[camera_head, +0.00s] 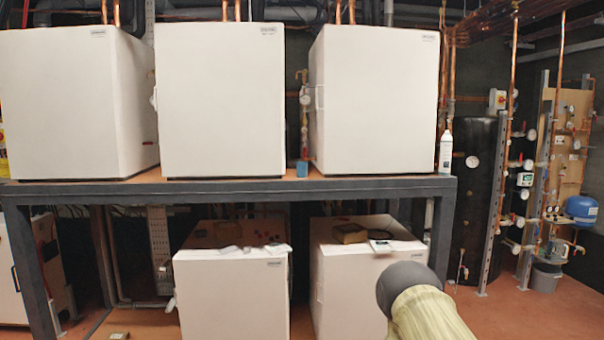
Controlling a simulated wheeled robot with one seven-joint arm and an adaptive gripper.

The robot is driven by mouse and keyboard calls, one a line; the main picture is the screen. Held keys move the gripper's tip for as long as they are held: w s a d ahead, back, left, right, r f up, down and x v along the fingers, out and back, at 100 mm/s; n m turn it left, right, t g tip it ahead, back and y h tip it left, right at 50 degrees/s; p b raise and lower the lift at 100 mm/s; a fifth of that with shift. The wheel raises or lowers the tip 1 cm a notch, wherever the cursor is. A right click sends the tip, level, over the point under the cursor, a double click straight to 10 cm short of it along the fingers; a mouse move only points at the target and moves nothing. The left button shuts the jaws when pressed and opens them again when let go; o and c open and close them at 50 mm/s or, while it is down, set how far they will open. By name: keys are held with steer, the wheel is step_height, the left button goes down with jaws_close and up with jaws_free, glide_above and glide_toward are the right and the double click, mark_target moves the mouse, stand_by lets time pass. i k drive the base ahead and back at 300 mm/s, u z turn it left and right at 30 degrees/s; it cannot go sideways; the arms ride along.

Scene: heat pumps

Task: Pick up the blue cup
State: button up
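A small blue object (302,169), which looks like the blue cup, stands at the front edge of the upper shelf (240,190). It sits in the gap between the middle white unit (221,100) and the right white unit (375,100). It is too small to make out a rim or handle. Part of my own arm, pale with a dark rounded joint, rises at the lower right, well below and to the right of the blue object. My gripper is not in view.
A third white unit (75,103) stands at the upper left. A white bottle (446,150) stands near the shelf's right end. Two white units (232,297) (345,265) are below, with small items on top. Copper pipes and valves run behind the gap. Red floor is open at right.

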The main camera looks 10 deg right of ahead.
mark_target(302, 167)
steer(key=u, duration=0.4)
steer(key=k, duration=0.5)
steer(key=u, duration=1.25)
steer(key=i, duration=2.75)
steer(key=z, duration=0.5)
steer(key=i, duration=1.3)
steer(key=z, duration=1.8)
steer(key=i, duration=0.8)
steer(key=z, duration=0.65)
